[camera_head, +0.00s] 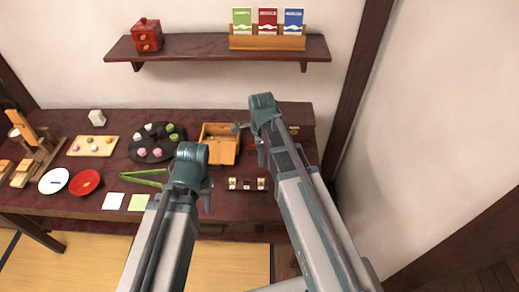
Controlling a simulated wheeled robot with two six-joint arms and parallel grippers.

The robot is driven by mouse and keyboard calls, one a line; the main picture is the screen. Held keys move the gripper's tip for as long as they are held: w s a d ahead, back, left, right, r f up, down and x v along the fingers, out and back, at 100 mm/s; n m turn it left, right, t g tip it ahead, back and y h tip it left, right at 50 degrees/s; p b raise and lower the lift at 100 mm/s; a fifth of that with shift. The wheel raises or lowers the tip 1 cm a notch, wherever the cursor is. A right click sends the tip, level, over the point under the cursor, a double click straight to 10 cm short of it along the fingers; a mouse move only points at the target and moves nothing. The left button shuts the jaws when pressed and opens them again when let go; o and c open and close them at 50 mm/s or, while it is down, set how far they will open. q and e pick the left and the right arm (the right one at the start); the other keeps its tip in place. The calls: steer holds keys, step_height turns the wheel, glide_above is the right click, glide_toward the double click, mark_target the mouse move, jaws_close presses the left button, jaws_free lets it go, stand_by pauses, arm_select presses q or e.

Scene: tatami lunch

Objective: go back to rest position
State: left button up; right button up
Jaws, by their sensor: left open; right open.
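My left gripper (206,196) is open and looks empty, seen partly behind its own wrist. It hangs over the front middle of the dark red table (235,205), between the green tongs (145,178) and a small dark strip with pale pieces (247,185). My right gripper (251,142) is open at the right end of the table, near the right side of a wooden box (216,148). Its fingers are small and partly hidden by the wrist. Neither gripper visibly holds anything.
A round black tray (150,155) with colored sweets, a wooden board (80,150), a white plate (54,181) and a red plate (85,182) are on the table. A wall shelf (200,46) holds a red box (146,36) and a card rack (267,40). Open wall lies right.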

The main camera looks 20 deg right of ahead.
steer(key=s+a+n, duration=0.5)
steer(key=s+n, duration=0.2)
steer(key=n, duration=0.5)
steer(key=s+a+n+h, duration=0.1)
steer(key=s+a+n, duration=0.4)
steer(key=n, duration=0.8)
steer(key=shift+s+a, duration=0.25)
steer(key=shift+s, duration=0.9)
steer(key=shift+r, duration=0.1)
